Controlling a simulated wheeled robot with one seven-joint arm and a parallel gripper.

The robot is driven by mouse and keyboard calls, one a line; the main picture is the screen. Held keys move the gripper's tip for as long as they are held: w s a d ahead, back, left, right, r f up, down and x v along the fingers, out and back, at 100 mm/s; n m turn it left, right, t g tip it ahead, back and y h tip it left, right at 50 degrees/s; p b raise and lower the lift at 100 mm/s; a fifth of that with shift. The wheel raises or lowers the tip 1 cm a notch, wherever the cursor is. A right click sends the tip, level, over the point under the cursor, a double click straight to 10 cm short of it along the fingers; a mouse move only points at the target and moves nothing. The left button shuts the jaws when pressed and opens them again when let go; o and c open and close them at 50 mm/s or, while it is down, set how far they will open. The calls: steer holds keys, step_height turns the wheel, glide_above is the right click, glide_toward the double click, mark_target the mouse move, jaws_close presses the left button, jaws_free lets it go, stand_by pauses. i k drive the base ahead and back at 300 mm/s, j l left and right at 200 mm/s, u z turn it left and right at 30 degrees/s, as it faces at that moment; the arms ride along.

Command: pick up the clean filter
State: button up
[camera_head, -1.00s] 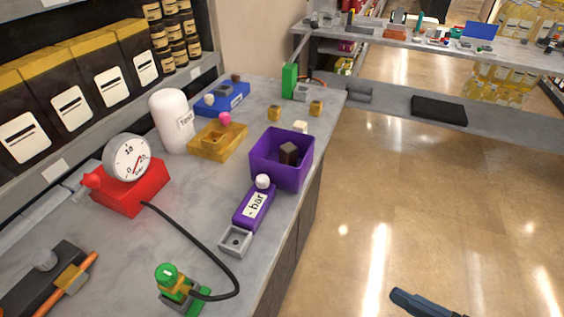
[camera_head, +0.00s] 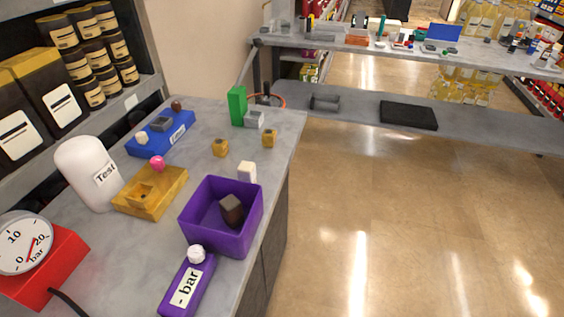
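A small white block (camera_head: 247,172), which looks like the clean filter, stands on the grey counter just behind the purple open box (camera_head: 190,229). A dark brown block with a greyish top (camera_head: 232,210) lies inside that box; it looks like a used filter. My gripper is not in view, so its state and distance from the white block are not shown.
Two small yellow blocks (camera_head: 220,147) (camera_head: 270,138) sit behind the white block. A yellow holder (camera_head: 150,192), a blue tray (camera_head: 178,135), a white tank (camera_head: 88,172), a red gauge (camera_head: 52,268) and a purple "- bar" unit (camera_head: 187,285) crowd the counter. Open floor (camera_head: 400,220) lies right.

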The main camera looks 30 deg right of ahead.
mark_target(246, 172)
steer(key=i+l, duration=0.15)
steer(key=l, duration=0.25)
steer(key=i+l+z, duration=0.15)
steer(key=l, duration=0.25)
steer(key=i+l, duration=0.15)
steer(key=l, duration=0.25)
steer(key=i+l+z, duration=0.15)
steer(key=l, duration=0.25)
